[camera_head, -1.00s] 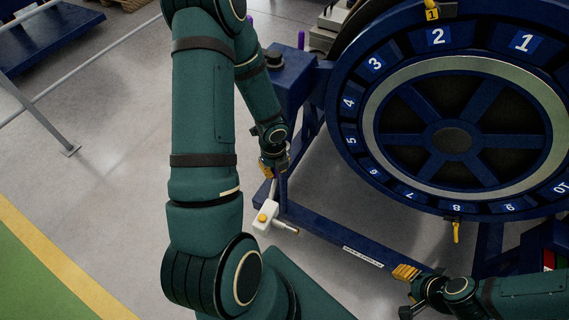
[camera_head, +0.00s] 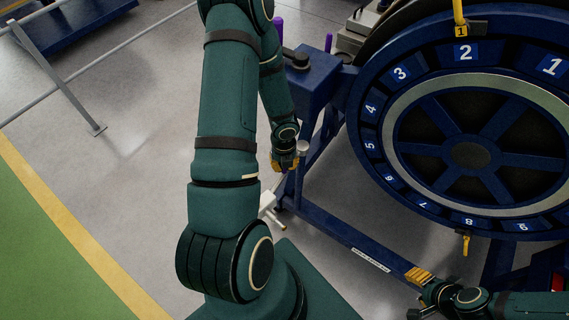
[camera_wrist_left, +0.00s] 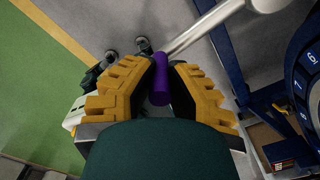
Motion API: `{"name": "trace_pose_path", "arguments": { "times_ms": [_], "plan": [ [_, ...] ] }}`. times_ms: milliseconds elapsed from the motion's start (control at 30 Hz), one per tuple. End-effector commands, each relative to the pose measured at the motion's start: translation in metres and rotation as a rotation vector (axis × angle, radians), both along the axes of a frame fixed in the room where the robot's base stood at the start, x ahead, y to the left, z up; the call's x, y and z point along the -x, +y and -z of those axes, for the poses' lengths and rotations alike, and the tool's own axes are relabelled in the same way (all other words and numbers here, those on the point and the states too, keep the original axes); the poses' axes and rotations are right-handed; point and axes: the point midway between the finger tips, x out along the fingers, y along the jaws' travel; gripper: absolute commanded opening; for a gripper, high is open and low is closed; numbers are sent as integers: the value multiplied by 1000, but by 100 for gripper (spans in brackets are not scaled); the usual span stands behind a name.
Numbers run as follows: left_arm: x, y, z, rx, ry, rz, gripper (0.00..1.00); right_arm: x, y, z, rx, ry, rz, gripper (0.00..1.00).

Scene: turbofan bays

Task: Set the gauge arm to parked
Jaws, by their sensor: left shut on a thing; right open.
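My left gripper (camera_head: 284,163) is at the left of the blue engine stand. In the left wrist view it (camera_wrist_left: 165,85) is shut on a purple grip (camera_wrist_left: 160,80). My right gripper (camera_head: 420,292) is open and empty at the lower right, in front of the stand.
The blue fan wheel (camera_head: 365,145) with numbered bays fills the right side. A blue box (camera_head: 305,82) sits on the stand's left corner; a low blue beam (camera_head: 345,235) runs below. A grey railing (camera_head: 65,80) stands at left. The floor between is clear.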

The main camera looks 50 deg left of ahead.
Motion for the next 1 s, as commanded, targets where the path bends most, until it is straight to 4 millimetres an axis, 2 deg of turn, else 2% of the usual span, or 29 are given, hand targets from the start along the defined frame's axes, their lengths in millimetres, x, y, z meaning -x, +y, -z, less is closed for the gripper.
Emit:
{"name": "trace_pose_path", "arguments": {
  "times_ms": [33,100,433,567,667,1000],
  "plan": [
    [3,1,1,-1,8,-3,24,0,0,0,0,0,0,47],
    [3,1,1,-1,6,-4,48,0,0,0,0,0,0,47],
    [1,1,-1,-1,2,-3,48,0,0,0,0,1,-1,47],
    [0,2,-9,-2,-1,-7,48,0,0,0,0,1,-1,47],
    [0,2,-22,-3,-3,-8,48,0,0,0,0,1,0,47],
    [1,2,-86,-4,-1,-6,48,0,0,0,0,1,0,47]
  ]
}}
